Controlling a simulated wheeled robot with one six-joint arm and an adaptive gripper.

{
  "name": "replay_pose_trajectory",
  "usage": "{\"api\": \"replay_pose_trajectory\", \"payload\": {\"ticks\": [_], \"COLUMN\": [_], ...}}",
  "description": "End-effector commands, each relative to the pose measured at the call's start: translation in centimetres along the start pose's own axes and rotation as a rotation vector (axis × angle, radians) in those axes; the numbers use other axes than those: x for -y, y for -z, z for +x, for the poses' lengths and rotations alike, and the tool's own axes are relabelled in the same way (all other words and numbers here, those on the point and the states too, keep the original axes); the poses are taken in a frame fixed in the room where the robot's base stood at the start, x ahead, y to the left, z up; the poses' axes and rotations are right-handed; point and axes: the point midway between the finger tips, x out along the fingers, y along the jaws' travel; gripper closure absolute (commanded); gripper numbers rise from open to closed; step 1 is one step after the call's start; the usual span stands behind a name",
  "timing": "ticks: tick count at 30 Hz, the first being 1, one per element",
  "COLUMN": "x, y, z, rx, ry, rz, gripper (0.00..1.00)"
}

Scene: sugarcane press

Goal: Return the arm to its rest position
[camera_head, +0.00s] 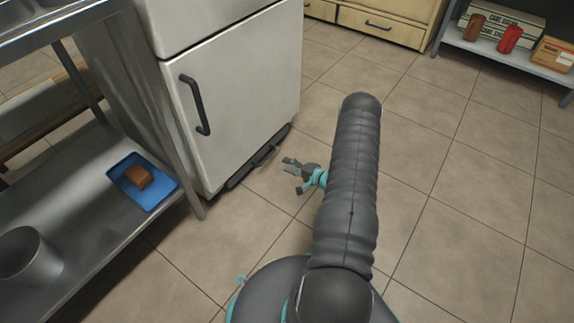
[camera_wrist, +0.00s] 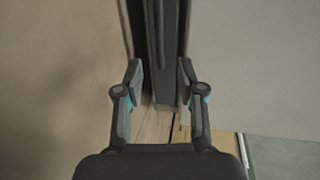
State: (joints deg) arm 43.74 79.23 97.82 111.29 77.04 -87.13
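My gripper (camera_head: 293,177) shows in the head view to the left of my dark ribbed arm, above the tiled floor and near the white fridge's lower right corner. In the wrist view my gripper (camera_wrist: 160,82) has its two fingers apart with nothing held between them. Behind the fingers is a dark vertical strip (camera_wrist: 163,50); I cannot tell what it belongs to. My arm stretches up the middle of the head view and hides part of the floor.
A white fridge (camera_head: 240,90) with a dark handle stands at the left. A metal shelf (camera_head: 88,205) holds a blue tray (camera_head: 150,197) with a brown block (camera_head: 138,176), and a metal pot (camera_head: 28,258). A stocked shelf (camera_head: 500,50) stands back right. Floor on the right is clear.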

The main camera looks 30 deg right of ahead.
Motion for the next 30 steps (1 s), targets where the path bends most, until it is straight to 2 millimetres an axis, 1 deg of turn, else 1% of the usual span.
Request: {"api": "replay_pose_trajectory", "payload": {"ticks": [11,14,17,20,23,24,25,28,30], "x": [0.0,0.0,-0.3,-1.0,-2.2,-2.7,-2.9,-2.2,-1.1], "y": [0.0,0.0,-0.1,-1.6,-4.9,-6.4,-7.3,-9.7,-11.1], "z": [0.0,0.0,0.0,-0.1,-0.8,-1.2,-1.5,-2.7,-3.5], "rx": [0.0,0.0,0.003,0.06,0.155,0.193,0.221,0.306,0.364], "ry": [0.0,0.0,-0.012,-0.051,-0.119,-0.149,-0.172,-0.243,-0.297], "rz": [0.001,0.032,0.11,0.221,0.347,0.396,0.426,0.496,0.529], "gripper": [0.61,0.61,0.61,0.61,0.61,0.61,0.61,0.61,0.61]}}
